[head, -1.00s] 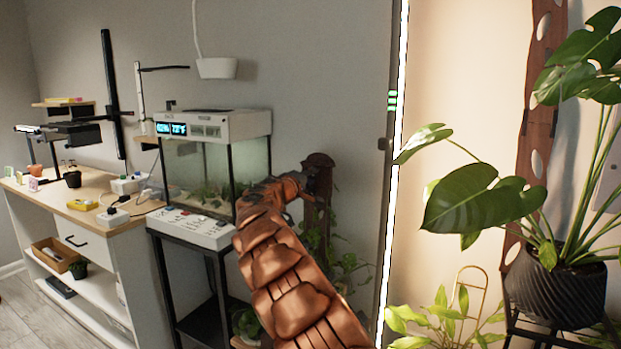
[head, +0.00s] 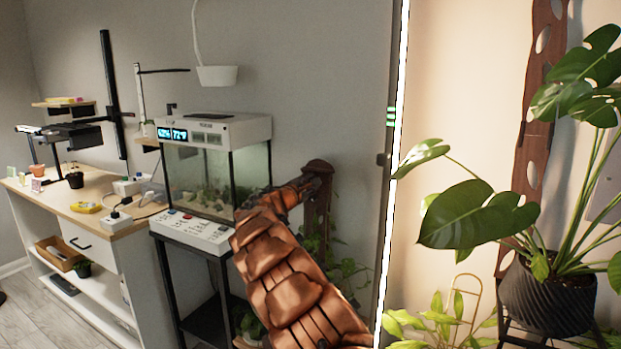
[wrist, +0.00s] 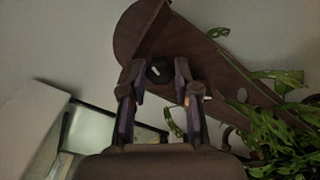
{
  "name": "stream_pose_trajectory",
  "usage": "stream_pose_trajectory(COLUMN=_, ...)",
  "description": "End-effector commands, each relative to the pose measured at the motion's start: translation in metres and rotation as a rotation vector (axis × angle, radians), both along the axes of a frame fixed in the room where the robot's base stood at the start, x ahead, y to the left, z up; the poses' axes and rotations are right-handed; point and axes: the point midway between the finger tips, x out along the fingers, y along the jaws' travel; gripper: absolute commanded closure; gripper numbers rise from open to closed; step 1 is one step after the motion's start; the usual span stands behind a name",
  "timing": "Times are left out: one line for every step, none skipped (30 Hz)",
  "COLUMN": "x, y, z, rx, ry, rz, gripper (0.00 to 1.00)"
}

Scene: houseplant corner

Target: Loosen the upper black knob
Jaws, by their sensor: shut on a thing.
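The upper black knob (wrist: 158,72) sits near the rounded top of a dark brown wooden post, with a small pale mark on its face. In the wrist view my gripper (wrist: 160,78) has one finger on each side of the knob and is shut on it. In the head view my gripper (head: 310,184) is at the upper part of the brown post (head: 320,168), right of the terrarium. The knob is hidden there behind my gripper. A lower knob cannot be made out.
The glass terrarium (head: 205,178) stands on a black stand just left of my arm. Trailing leaves (wrist: 270,130) hang beside the post. A bright light strip (head: 392,220) stands right of it. A large potted monstera (head: 548,295) is farther right.

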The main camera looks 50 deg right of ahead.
Motion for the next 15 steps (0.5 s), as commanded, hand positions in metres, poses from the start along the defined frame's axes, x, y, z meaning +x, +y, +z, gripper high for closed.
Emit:
stream_pose_trajectory(x=0.0012, y=0.0010, z=0.0016, rx=-0.008, ry=0.042, rz=0.002, gripper=1.00)
stream_pose_trajectory(x=0.0012, y=0.0010, z=0.0017, rx=-0.015, ry=0.067, rz=0.002, gripper=1.00)
stream_pose_trajectory(x=0.0012, y=0.0011, z=0.0019, rx=-0.025, ry=0.101, rz=0.002, gripper=1.00)
stream_pose_trajectory(x=0.0014, y=0.0011, z=0.0020, rx=-0.033, ry=0.126, rz=0.003, gripper=1.00)
stream_pose_trajectory(x=0.0015, y=0.0012, z=0.0020, rx=-0.039, ry=0.148, rz=0.003, gripper=1.00)
stream_pose_trajectory(x=0.0015, y=0.0013, z=0.0020, rx=-0.048, ry=0.179, rz=0.003, gripper=1.00)
stream_pose_trajectory(x=0.0017, y=0.0014, z=0.0021, rx=-0.054, ry=0.200, rz=0.003, gripper=1.00)
stream_pose_trajectory(x=0.0018, y=0.0015, z=0.0022, rx=-0.061, ry=0.221, rz=0.003, gripper=1.00)
stream_pose_trajectory(x=0.0020, y=0.0016, z=0.0021, rx=-0.069, ry=0.247, rz=0.003, gripper=1.00)
stream_pose_trajectory(x=0.0021, y=0.0016, z=0.0023, rx=-0.075, ry=0.266, rz=0.004, gripper=1.00)
stream_pose_trajectory(x=0.0021, y=0.0018, z=0.0022, rx=-0.080, ry=0.283, rz=0.004, gripper=1.00)
stream_pose_trajectory(x=0.0023, y=0.0019, z=0.0022, rx=-0.087, ry=0.305, rz=0.004, gripper=1.00)
stream_pose_trajectory(x=0.0024, y=0.0019, z=0.0021, rx=-0.091, ry=0.319, rz=0.004, gripper=1.00)
stream_pose_trajectory(x=0.0025, y=0.0021, z=0.0021, rx=-0.096, ry=0.334, rz=0.004, gripper=1.00)
stream_pose_trajectory(x=0.0025, y=0.0021, z=0.0018, rx=-0.101, ry=0.351, rz=0.004, gripper=1.00)
